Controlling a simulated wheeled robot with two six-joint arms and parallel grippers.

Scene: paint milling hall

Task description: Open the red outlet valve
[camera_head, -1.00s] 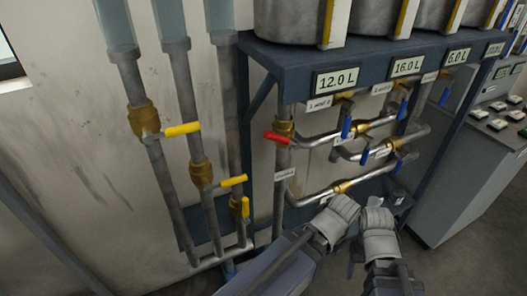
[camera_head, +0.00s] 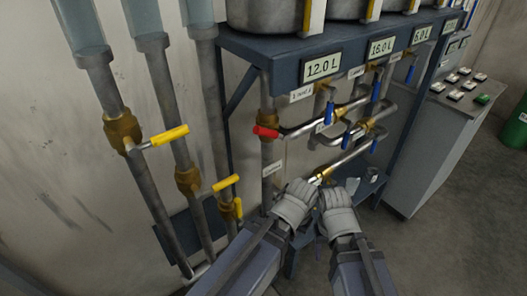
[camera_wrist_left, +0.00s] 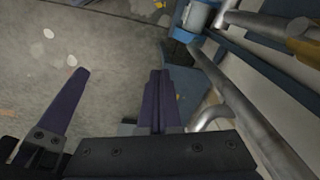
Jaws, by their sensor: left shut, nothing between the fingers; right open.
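The red outlet valve (camera_head: 265,132) has a short red lever on a brass body on the upright grey pipe, below the 12.0 L display. Its lever lies roughly level, pointing left across the pipe. My right gripper (camera_head: 338,212) is below and right of the valve, apart from it, and open; its fingertips are mostly hidden in the head view. My left gripper (camera_head: 296,200) is lower and just right of the valve, not touching it. In the left wrist view its dark fingers (camera_wrist_left: 160,100) are together, with nothing between them. The red lever does not show there.
Yellow-handled valves (camera_head: 170,136) sit on the pipes at left. Blue-handled valves (camera_head: 330,112) sit on branch pipes at right. The tank rack (camera_head: 270,48) overhangs the pipes. A grey control cabinet (camera_head: 430,140) and green drum (camera_head: 516,125) stand right. Open floor lies at lower right.

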